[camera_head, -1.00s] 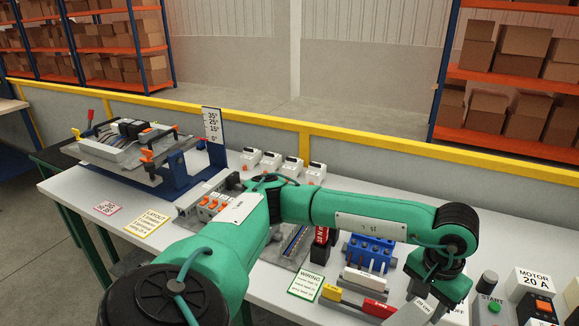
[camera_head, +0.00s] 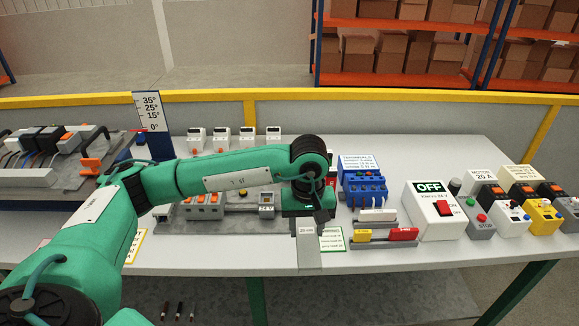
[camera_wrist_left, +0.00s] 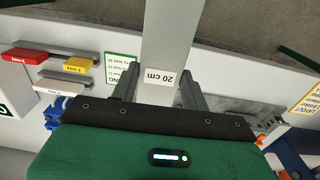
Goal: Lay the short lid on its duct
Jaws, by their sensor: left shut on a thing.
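My left gripper (camera_head: 308,212) is shut on a long grey lid (camera_head: 309,254) with a "20 cm" label. In the left wrist view the lid (camera_wrist_left: 167,30) runs between the two fingers (camera_wrist_left: 158,88) and away past the table's edge. In the head view it points toward the table's front edge, next to the wiring card (camera_head: 332,238). Behind my arm lies a flat grey panel (camera_head: 170,222) with orange-marked devices (camera_head: 204,206). My arm and gripper hide part of it. I cannot tell which part is the lid's duct. My right gripper is not in view.
A tilted board (camera_head: 70,180) with an angle scale (camera_head: 151,112) is at left. White devices (camera_head: 234,138) line the back.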

